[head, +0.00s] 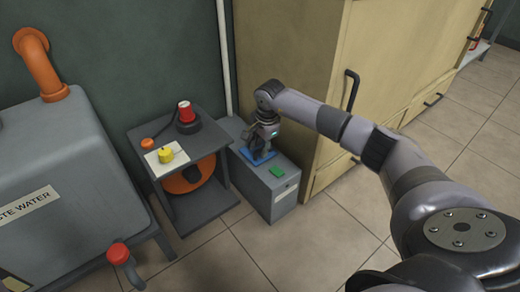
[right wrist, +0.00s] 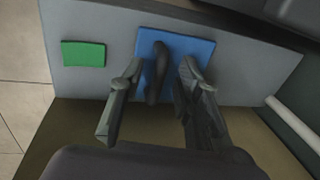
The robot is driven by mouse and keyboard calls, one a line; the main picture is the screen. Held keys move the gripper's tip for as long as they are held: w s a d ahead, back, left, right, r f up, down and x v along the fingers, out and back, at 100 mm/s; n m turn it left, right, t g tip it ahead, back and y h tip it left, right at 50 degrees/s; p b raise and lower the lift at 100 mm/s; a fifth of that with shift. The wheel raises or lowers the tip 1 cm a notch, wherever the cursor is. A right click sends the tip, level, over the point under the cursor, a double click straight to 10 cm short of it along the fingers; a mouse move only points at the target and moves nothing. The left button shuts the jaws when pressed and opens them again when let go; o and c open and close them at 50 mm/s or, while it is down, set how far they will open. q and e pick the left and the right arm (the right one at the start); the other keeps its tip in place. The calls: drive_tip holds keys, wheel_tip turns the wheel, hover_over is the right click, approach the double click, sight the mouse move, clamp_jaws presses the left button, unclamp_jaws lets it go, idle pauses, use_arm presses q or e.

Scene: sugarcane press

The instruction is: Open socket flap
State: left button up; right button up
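The blue socket flap (head: 258,156) lies on top of a low grey box (head: 262,183) beside the tan cabinet. In the right wrist view the flap (right wrist: 203,48) is a blue square with a dark curved handle (right wrist: 156,72) on it. My right gripper (head: 261,144) is over the flap, pointing down. In the right wrist view the two fingers of my right gripper (right wrist: 160,76) are apart, one on each side of the handle, with gaps showing. The flap looks flat against the box. My left gripper is out of view.
A green plate (head: 277,171) is on the box near the flap. A dark stand (head: 188,140) with red and yellow knobs is to the left. The tan cabinet (head: 290,50) rises close behind my right wrist. Tiled floor (head: 300,245) is clear in front.

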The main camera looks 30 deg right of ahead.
drive_tip(key=shift+c, duration=0.2)
clamp_jaws()
idle(0.7)
